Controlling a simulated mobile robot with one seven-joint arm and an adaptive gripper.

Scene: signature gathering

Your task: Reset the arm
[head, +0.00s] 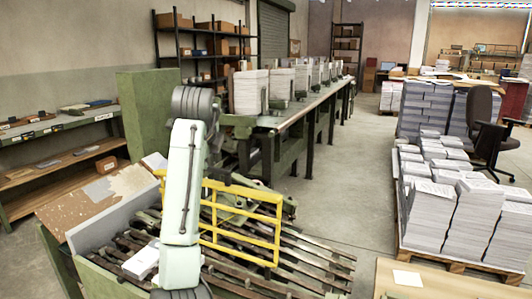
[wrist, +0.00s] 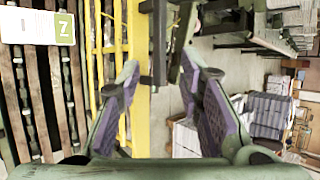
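My gripper (wrist: 158,72) shows in the wrist view with its two purple-padded fingers spread apart. It is open and I see nothing held between the pads. A yellow guard rail (wrist: 138,130) shows beyond the fingers, apart from them as far as I can tell. In the head view my pale arm rises in front of the green slatted machine, and my gripper is not clearly seen there, hidden by the arm.
The yellow guard frame (head: 240,212) stands on the slatted machine (head: 290,262) close by my arm. A long table (head: 315,98) with paper stacks runs behind. A pallet (head: 460,262) of paper stacks stands right. Bare floor (head: 345,170) lies between them. Shelves (head: 60,122) stand left.

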